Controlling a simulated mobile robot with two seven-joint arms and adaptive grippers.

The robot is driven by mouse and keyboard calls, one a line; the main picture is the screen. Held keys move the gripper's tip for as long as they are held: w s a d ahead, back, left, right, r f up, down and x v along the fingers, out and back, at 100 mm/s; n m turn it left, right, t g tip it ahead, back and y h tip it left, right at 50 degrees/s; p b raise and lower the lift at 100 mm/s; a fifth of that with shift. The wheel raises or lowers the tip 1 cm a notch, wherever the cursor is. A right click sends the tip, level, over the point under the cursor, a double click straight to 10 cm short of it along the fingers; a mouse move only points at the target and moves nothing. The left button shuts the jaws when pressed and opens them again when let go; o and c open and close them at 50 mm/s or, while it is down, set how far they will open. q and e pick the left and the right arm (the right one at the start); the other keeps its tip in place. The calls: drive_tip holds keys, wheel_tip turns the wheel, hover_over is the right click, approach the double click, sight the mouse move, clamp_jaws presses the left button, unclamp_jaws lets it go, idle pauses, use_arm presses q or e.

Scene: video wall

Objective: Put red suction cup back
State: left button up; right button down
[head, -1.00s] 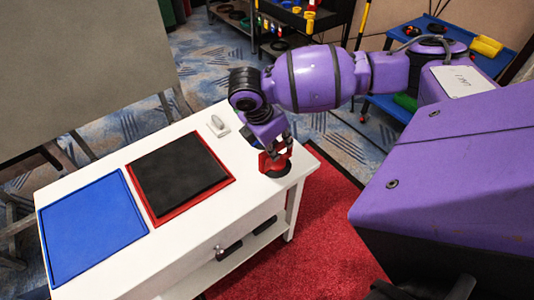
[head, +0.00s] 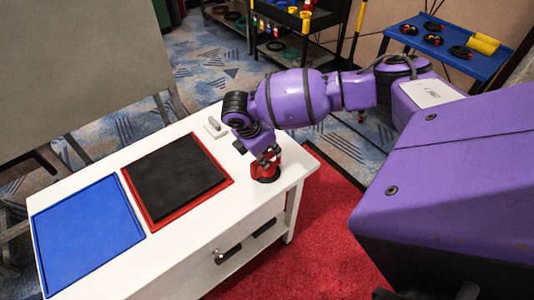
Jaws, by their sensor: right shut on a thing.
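The red suction cup (head: 267,171), with a dark round base, stands upright at the right end of the white table (head: 190,240). It appears to rest on the tabletop or just above it; I cannot tell which. My right gripper (head: 268,157) comes down on it from above and is shut on its red upper part, hiding some of it. My left gripper is not in view.
A black panel on a red tray (head: 227,182) and a blue tray (head: 88,235) lie left of the cup. A small grey-white object (head: 215,127) sits at the table's back edge. A blue cart (head: 465,58) with black round items stands at the back right.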

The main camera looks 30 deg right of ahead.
drive_tip(key=shift+f, duration=0.15)
drive_tip(key=c, duration=1.7)
unclamp_jaws()
drive_tip(key=v, duration=1.2)
drive_tip(key=shift+p, duration=0.4)
